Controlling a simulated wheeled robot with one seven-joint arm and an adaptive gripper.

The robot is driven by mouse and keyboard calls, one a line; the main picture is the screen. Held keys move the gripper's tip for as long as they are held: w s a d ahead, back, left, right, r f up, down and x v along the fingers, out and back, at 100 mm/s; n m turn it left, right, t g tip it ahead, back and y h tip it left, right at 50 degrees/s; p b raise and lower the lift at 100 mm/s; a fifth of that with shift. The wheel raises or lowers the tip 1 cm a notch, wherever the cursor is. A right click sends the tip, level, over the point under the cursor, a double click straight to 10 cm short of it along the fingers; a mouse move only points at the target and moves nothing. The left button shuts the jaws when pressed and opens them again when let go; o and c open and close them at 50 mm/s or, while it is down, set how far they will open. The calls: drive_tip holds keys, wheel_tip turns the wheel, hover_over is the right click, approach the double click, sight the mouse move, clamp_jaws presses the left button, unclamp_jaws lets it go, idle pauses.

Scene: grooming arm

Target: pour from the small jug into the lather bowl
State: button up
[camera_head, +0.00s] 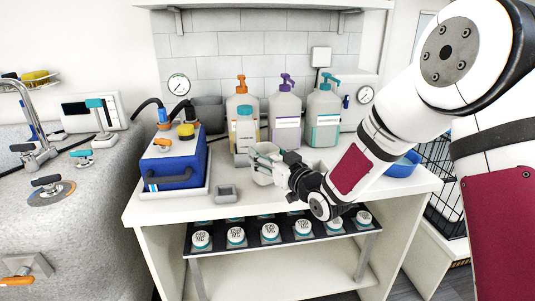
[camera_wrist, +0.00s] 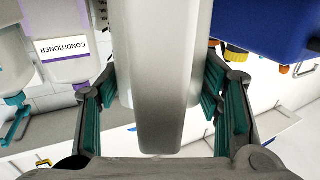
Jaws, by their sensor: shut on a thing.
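The small jug (camera_wrist: 160,70) is a plain light-grey vessel that fills the middle of the wrist view. My gripper (camera_head: 272,163) is shut on it, with teal finger pads against its two sides. In the head view the jug (camera_head: 262,176) is a pale shape at the fingers, over the front middle of the counter. It looks roughly upright. Its contents are not visible. A blue bowl (camera_head: 403,166), likely the lather bowl, stands at the right of the counter, partly hidden behind my arm. Its inside is mostly hidden.
A blue machine (camera_head: 178,163) stands on a tray at the counter's left. Several pump bottles (camera_head: 284,115) line the back. A small grey square dish (camera_head: 226,194) lies near the front edge. A lower rack (camera_head: 290,243) holds several white-lidded jars.

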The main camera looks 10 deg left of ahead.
drive_tip(key=shift+f+b, duration=0.6)
drive_tip(key=o, duration=1.4)
drive_tip(key=shift+c, duration=0.2)
